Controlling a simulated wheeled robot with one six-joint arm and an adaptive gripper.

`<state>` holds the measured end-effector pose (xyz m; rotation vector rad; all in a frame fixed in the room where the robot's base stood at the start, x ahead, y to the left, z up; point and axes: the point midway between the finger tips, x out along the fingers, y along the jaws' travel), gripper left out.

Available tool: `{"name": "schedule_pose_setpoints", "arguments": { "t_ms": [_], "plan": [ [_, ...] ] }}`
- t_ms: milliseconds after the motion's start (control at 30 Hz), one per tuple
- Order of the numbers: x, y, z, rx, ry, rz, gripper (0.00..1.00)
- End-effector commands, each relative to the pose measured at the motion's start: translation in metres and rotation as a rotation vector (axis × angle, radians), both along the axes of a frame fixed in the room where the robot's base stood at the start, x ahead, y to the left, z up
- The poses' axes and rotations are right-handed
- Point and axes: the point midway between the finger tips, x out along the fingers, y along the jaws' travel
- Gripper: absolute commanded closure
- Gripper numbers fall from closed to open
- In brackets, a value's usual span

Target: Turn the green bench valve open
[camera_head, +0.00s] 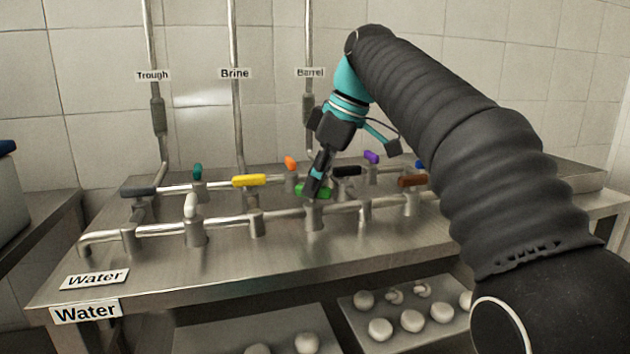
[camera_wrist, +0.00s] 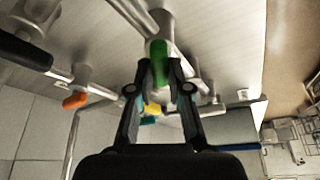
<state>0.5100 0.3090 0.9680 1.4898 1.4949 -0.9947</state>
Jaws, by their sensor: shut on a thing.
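The green bench valve handle (camera_head: 322,192) sits on the front pipe of the steel bench, near the middle. It lies across the picture in the head view. My gripper (camera_head: 313,188) reaches down to it from above, with its fingers at the handle. In the wrist view the green handle (camera_wrist: 158,62) shows between the two fingertips (camera_wrist: 159,76), and the gripper is shut on it. The fingers hide part of the handle in the head view.
Close by are a black handle (camera_head: 347,171), an orange handle (camera_head: 291,163), a yellow handle (camera_head: 249,180), a brown handle (camera_head: 412,181) and a purple handle (camera_head: 371,157). Upright pipes labelled Trough, Brine and Barrel stand behind. The bench front (camera_head: 290,262) is clear.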

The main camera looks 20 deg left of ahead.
Motion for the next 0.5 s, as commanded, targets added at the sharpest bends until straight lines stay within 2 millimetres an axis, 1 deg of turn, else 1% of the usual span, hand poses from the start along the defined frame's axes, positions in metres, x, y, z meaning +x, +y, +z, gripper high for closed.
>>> {"name": "schedule_pose_setpoints", "arguments": {
  "t_ms": [200, 500],
  "plan": [
    [0.0018, 0.0004, -0.0005, 0.0, 0.001, 0.181, 1.0],
    [0.0022, 0.0004, -0.0005, -0.001, 0.0, 0.355, 1.0]
  ]
}}
